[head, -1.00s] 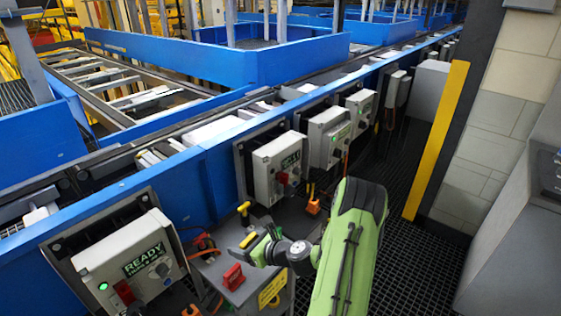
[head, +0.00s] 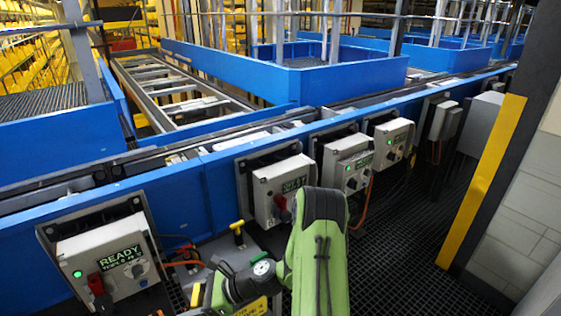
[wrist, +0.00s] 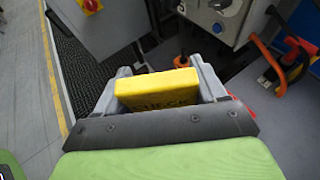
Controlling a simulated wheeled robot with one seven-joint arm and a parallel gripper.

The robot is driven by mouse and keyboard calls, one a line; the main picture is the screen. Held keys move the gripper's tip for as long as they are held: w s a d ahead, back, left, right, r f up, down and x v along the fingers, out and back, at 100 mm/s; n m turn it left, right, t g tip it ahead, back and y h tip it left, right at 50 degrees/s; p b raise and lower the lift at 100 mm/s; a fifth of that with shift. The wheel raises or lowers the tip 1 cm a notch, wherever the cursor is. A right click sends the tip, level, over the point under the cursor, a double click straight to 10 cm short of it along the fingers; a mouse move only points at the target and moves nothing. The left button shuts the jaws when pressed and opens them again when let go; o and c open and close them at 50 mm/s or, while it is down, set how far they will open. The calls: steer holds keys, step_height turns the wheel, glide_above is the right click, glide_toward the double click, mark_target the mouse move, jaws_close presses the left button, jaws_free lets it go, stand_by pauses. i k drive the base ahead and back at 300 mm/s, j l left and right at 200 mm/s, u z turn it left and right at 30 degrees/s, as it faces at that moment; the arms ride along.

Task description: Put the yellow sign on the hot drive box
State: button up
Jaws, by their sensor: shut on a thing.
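My gripper (wrist: 160,95) is shut on the yellow sign (wrist: 157,88), a flat yellow piece with dark lettering that I cannot read in full. In the head view my gripper (head: 208,292) is low in the middle, with a bit of yellow showing at its end. Several grey drive boxes hang along the blue conveyor side. The nearest box (head: 105,262) has a green lamp and a READY display. The second box (head: 280,188) has a display too small to read. Further boxes (head: 347,165) (head: 393,140) follow to the right. I cannot tell which one is hot.
A grey cart top (head: 245,248) with a yellow T-handle (head: 237,231) stands below the second box. In the wrist view a grey box with a blue button (wrist: 217,28) and an orange-handled object (wrist: 290,60) are close on the right. Dark grating floor (head: 420,225) is free at right.

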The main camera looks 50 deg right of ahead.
mark_target(289, 170)
steer(key=l+u, duration=0.2)
steer(key=l, duration=0.2)
steer(key=k+l+u, duration=0.15)
steer(key=l, duration=0.25)
steer(key=l+u, duration=0.2)
steer(key=l, duration=0.25)
steer(key=k+l+u, duration=0.15)
steer(key=l, duration=0.2)
steer(key=k+l+u, duration=0.2)
steer(key=l, duration=0.2)
steer(key=k+l+u, duration=0.15)
steer(key=l, duration=0.2)
steer(key=i, duration=0.1)
